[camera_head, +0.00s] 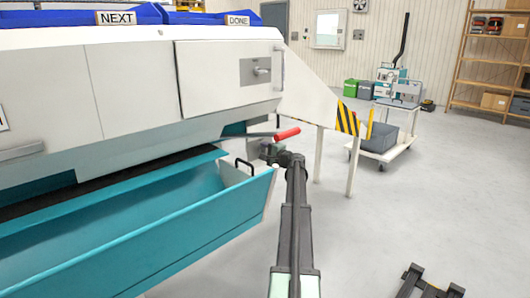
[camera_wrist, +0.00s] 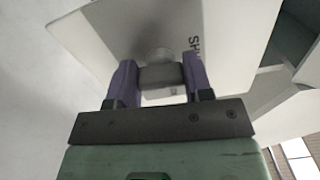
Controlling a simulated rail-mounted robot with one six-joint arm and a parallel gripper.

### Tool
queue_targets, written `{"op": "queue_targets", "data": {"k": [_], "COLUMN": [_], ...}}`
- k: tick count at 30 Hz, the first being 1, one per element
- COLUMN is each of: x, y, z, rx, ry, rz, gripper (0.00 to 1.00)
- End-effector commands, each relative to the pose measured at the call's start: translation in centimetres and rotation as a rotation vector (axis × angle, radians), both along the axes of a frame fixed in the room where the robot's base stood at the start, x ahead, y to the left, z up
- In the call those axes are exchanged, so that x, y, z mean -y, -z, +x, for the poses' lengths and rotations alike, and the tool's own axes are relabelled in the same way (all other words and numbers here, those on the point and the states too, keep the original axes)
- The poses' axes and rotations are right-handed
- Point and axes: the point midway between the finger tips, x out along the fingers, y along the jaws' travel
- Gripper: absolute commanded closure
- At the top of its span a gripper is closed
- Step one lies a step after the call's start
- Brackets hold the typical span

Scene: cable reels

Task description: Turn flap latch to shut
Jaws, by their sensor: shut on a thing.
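In the wrist view, my gripper (camera_wrist: 157,88) has its two purple fingers on either side of a grey latch knob (camera_wrist: 158,76), shut on it. The knob stands on a white panel (camera_wrist: 110,35). Dark letters reading "SH" are beside it, the rest of the word hidden behind a finger. Which way the latch is turned cannot be told. In the head view, my gripper (camera_head: 270,152) is under the right end of the white machine, by the teal trough's end; the held knob is not clear there.
A red-handled lever (camera_head: 287,133) sticks out just above my gripper. A door with a grey latch plate (camera_head: 255,71) is above.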

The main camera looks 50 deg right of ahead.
Motion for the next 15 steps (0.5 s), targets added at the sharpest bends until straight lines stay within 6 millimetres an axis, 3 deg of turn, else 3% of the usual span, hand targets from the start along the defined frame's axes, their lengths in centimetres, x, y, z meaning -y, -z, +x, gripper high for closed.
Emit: {"op": "queue_targets", "data": {"k": [15], "x": [-0.05], "y": [0.1], "z": [-0.07], "rx": [-0.02], "ry": [0.0], "rz": [-0.135], "gripper": [0.77]}}
